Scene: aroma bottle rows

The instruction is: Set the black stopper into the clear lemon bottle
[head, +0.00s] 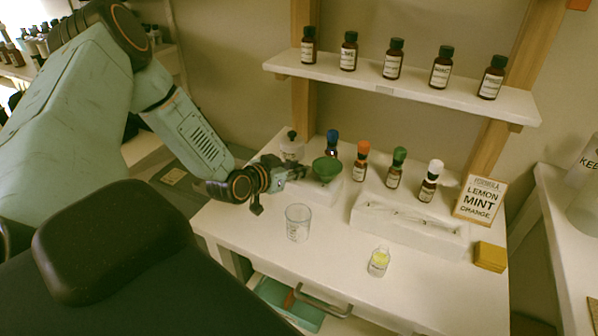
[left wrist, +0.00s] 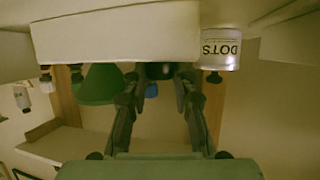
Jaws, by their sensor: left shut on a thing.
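My left gripper (head: 300,172) is at the back left of the table, beside the green funnel (head: 327,168), well away from the bottle. In the left wrist view, which is upside down, my left gripper (left wrist: 158,82) is shut on a small dark thing (left wrist: 158,70), seemingly the black stopper, close to a white block. Its fingers hide much of it. My right gripper is not in view.
A white jar (head: 292,148) stands behind my gripper. A glass beaker (head: 298,222) stands left of the lemon bottle. Dark bottles with coloured tops, such as the orange-topped one (head: 361,162), stand behind the slotted white block (head: 410,225). Yellow pads (head: 490,256) lie at right.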

